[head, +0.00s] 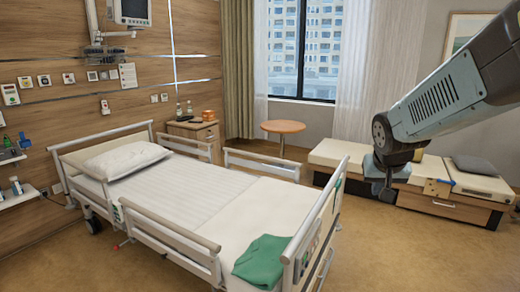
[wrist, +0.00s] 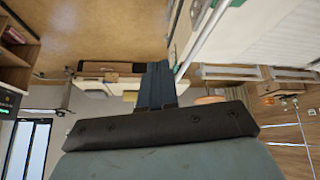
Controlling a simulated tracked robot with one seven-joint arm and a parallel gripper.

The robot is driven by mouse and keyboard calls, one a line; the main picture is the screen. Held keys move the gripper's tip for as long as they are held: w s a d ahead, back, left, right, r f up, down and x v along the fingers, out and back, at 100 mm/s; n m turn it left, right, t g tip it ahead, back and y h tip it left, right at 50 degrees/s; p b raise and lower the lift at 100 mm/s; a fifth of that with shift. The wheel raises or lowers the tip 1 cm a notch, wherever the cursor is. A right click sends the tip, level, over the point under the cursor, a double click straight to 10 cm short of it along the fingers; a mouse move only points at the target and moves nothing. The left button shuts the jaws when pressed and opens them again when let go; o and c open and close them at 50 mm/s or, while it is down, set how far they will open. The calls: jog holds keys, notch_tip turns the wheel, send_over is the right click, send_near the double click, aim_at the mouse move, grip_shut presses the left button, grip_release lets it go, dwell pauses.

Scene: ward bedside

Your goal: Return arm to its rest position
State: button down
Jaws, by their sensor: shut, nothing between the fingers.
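My arm reaches in from the right side of the head view, a grey-green link bent downward at its elbow. The lower part of the arm hangs in front of the low bench, and my gripper's fingertips cannot be made out there. In the wrist view my gripper (wrist: 156,78) shows two dark fingers lying together, shut, with nothing between them. The wrist picture is upside down, with the floor at the top. The gripper touches nothing that I can see.
The bed (head: 195,195) with a pillow (head: 125,160) and a green cloth (head: 262,262) fills the middle. A low bench (head: 325,154) stands behind my arm. A round table (head: 283,127) and a bedside cabinet (head: 194,132) stand further back. Bare floor (head: 400,255) lies at the front right.

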jog(key=s+a+r+n+y, duration=0.1)
jog(key=s+a+r, duration=0.1)
jog(key=s, duration=0.5)
jog(key=s+a+r+n+y, duration=0.1)
jog(key=s+a+r, duration=0.2)
jog(key=s, duration=0.5)
jog(key=shift+a+r+n, duration=0.3)
jog(key=shift+a+r, duration=0.05)
jog(key=shift+a, duration=0.2)
